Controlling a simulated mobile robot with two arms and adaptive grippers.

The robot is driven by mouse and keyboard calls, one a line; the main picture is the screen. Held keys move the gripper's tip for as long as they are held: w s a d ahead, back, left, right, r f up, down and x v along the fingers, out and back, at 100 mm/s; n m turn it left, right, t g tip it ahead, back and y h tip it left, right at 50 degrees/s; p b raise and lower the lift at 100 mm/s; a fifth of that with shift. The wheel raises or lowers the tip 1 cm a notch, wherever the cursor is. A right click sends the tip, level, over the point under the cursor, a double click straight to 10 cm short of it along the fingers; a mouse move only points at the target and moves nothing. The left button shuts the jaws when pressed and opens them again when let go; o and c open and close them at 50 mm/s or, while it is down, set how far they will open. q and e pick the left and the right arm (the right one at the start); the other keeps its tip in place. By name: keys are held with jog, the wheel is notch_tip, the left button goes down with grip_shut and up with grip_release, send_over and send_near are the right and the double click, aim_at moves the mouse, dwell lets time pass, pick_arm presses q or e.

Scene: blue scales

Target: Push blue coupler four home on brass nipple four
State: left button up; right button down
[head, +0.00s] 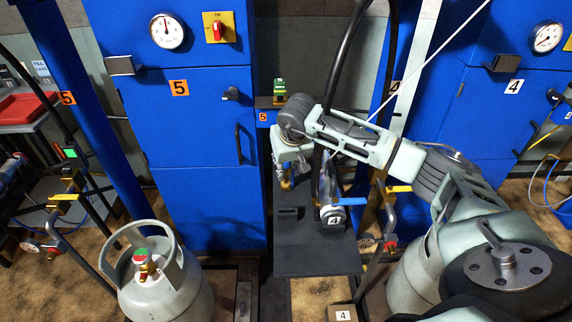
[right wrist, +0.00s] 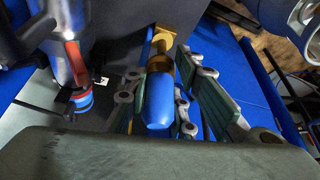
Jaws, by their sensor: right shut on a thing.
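My right gripper (head: 288,174) points down over the dark shelf in the head view. In the right wrist view its linked fingers (right wrist: 166,72) stand on both sides of a blue round-ended cylinder, which looks like the blue coupler (right wrist: 157,103). The gripper is shut on it. A brass fitting (right wrist: 162,42) lies at the coupler's far end, in line with it. I cannot tell whether this is nipple four or how far the coupler sits on it. A small brass part (head: 286,184) shows below the gripper in the head view. My left gripper is in neither view.
A black hose (head: 345,70) rises behind. A grey cylinder (head: 165,290) stands front left. Blue cabinets (head: 195,115) line the back.

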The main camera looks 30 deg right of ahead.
aim_at(286, 172)
pick_arm(q)
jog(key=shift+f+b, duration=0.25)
jog(key=shift+b, duration=0.05)
pick_arm(e)
jog(key=shift+f, duration=0.25)
dwell(0.4)
jog(key=shift+f, duration=0.3)
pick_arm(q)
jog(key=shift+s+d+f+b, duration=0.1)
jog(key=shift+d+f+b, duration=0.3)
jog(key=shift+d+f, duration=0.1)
pick_arm(e)
jog(key=shift+f, duration=0.25)
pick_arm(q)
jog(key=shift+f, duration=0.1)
pick_arm(e)
jog(key=shift+f, duration=0.2)
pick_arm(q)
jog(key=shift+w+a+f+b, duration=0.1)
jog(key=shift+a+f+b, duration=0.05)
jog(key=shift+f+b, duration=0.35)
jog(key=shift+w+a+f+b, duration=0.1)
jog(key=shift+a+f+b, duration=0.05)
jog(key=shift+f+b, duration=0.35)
pick_arm(e)
jog(key=shift+f, duration=1.1)
